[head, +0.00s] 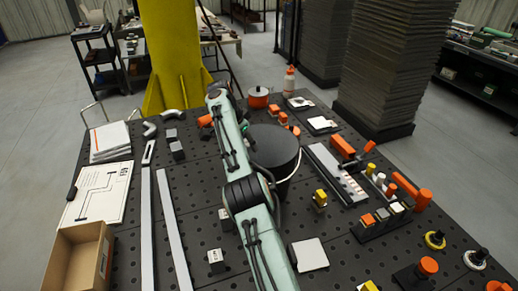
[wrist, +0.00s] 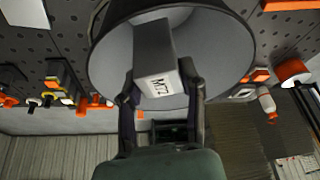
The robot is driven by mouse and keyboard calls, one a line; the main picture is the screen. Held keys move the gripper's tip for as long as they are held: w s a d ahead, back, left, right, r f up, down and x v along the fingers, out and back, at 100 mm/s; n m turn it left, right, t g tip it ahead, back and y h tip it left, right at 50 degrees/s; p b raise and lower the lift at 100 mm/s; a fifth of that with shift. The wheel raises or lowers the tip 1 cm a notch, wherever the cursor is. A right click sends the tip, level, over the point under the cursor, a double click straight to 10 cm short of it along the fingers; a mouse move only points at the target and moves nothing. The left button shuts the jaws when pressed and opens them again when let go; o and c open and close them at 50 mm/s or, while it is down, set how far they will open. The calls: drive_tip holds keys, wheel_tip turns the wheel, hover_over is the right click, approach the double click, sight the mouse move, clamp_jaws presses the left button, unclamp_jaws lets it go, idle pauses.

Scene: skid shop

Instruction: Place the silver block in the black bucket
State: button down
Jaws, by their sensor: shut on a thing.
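The silver block (wrist: 155,48) is a grey block with a white "M72" label on its near end. In the wrist view my gripper (wrist: 162,88) is shut on it, one finger on each side. The block shows against the open mouth of the black bucket (wrist: 228,50), in front of its grey inner wall. How deep it sits relative to the rim I cannot tell. In the head view the bucket (head: 273,150) stands on the perforated table, right of my arm. My gripper and the block cannot be made out there.
Small grey blocks (head: 216,259) and a white pad (head: 309,255) lie on the table (head: 200,205). Orange-handled tools (head: 408,187) and a rack crowd the right side. An open cardboard box (head: 78,258) is at front left. A red-capped bottle (head: 289,80) stands behind the bucket.

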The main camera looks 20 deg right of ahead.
wheel_tip(320, 180, down, 7)
idle(0.4)
drive_tip(key=shift+f, duration=0.25)
drive_tip(key=shift+f, duration=0.35)
drive_tip(key=shift+f, duration=0.1)
drive_tip(key=c, duration=0.6)
unclamp_jaws()
drive_tip(key=shift+c, duration=0.2)
